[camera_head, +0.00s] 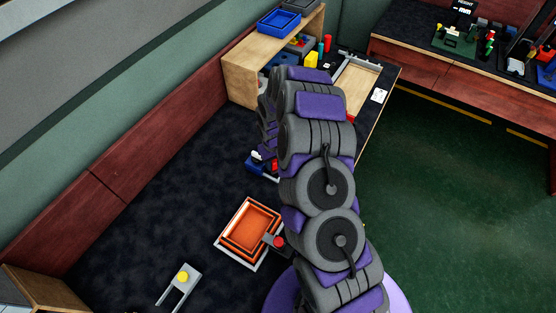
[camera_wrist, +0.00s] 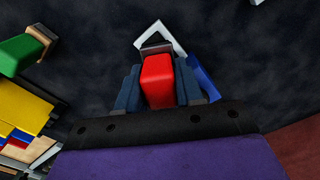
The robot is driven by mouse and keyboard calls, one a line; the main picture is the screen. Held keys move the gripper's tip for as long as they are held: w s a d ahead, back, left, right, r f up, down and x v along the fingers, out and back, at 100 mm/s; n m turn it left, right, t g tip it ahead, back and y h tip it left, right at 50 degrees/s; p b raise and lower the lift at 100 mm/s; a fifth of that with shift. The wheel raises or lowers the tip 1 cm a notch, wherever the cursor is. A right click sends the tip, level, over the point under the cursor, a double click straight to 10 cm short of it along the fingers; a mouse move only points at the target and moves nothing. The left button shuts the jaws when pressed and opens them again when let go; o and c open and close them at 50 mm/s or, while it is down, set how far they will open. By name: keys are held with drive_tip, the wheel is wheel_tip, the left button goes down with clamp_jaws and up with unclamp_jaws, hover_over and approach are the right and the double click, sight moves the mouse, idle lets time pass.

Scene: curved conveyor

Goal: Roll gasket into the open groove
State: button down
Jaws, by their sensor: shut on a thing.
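My gripper (camera_wrist: 160,64) is shut on a red block-like handle (camera_wrist: 158,80) in the wrist view. A dark piece sits at the handle's far end, over a pale angular frame (camera_wrist: 172,36); I cannot tell whether they touch. In the head view my arm hides most of the gripper. An orange rectangular frame (camera_head: 232,222) with a raised rim lies on a pale grey base on the dark bench, at lower middle. It may hold the groove. A grey piece with a red knob (camera_head: 279,241) is at its right edge. I cannot make out a separate gasket.
A blue bar (camera_wrist: 206,80) lies right of the handle. Green (camera_wrist: 18,54) and yellow (camera_wrist: 22,102) objects are at the left. A wooden shelf with a blue bin (camera_head: 279,23) stands at the back. A grey fork-shaped piece (camera_head: 178,291) lies lower left. The bench's left middle is clear.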

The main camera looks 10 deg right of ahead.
drive_tip(key=shift+a, duration=0.75)
drive_tip(key=shift+d, duration=1.2)
drive_tip(key=shift+a, duration=0.95)
drive_tip(key=shift+d+f, duration=0.1)
drive_tip(key=shift+d, duration=0.7)
drive_tip(key=shift+a, duration=0.65)
drive_tip(key=shift+d, duration=0.5)
drive_tip(key=shift+a+f, duration=0.15)
drive_tip(key=shift+a, duration=0.2)
drive_tip(key=shift+d+p, duration=0.25)
drive_tip(key=shift+p, duration=0.05)
drive_tip(key=shift+a, duration=0.15)
